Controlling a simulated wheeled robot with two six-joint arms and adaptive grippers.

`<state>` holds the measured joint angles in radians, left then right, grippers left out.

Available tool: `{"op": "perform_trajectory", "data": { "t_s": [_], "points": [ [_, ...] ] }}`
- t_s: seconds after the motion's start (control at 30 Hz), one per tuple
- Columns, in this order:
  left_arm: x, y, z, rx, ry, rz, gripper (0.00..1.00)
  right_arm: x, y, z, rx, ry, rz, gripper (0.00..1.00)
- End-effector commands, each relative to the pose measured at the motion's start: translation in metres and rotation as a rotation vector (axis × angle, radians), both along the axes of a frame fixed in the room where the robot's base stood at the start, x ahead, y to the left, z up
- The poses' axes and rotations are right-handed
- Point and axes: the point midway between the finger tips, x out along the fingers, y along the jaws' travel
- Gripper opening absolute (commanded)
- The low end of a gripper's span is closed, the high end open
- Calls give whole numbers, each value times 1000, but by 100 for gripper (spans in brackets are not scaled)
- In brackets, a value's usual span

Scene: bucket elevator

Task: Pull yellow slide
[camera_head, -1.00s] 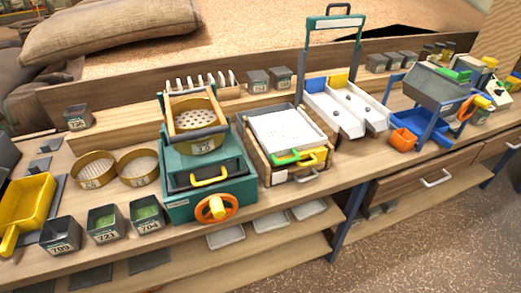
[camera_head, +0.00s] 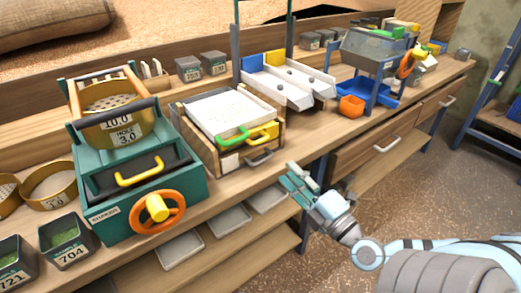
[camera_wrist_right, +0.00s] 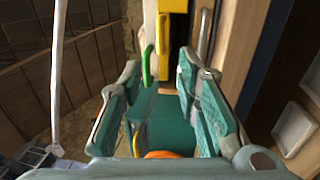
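A wooden screening box (camera_head: 276,155) with a white perforated top stands on the bench in the head view. Its front carries a green handle (camera_head: 232,138), the yellow slide with its yellow handle (camera_head: 263,134), and a grey handle (camera_head: 258,158) lower down. In the wrist view the yellow handle (camera_wrist_right: 160,34) and green handle (camera_wrist_right: 146,52) show beyond the fingers. My right gripper (camera_head: 298,182) is open and empty, in front of the bench edge, below and right of the yellow handle, apart from it. My left gripper is not in view.
Left of the box stands a teal machine (camera_head: 150,200) with an orange wheel (camera_head: 157,215) and its own yellow handle (camera_head: 140,172). White troughs (camera_head: 285,88) stand to the right. A lower shelf holds pale trays (camera_head: 230,220). Open floor lies in front.

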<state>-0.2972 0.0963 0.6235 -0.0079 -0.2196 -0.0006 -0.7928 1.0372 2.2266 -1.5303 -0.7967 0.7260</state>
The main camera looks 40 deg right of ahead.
Motion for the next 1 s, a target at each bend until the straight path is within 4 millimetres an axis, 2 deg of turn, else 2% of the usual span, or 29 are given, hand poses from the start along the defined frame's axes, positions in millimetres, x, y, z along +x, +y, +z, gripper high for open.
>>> {"op": "perform_trajectory", "data": {
  "t_s": [0.17, 0.3, 0.5, 0.67, 0.9, 0.93, 1.0],
  "points": [
    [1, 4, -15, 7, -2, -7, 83, 39, -3, 6, 1, -8, -7, 30],
    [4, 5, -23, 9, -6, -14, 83, 79, -4, 14, 5, -9, -7, 30],
    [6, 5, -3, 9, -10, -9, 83, 119, -7, 26, 4, 0, -11, 30],
    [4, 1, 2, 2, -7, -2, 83, 133, -5, 26, 1, 1, -6, 30],
    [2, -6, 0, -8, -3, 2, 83, 134, -5, 23, 0, 2, -5, 30],
    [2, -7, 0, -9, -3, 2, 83, 134, -5, 23, 0, 2, -5, 29],
    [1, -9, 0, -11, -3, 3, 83, 134, -5, 23, -1, 2, -6, 18]
  ]
}}
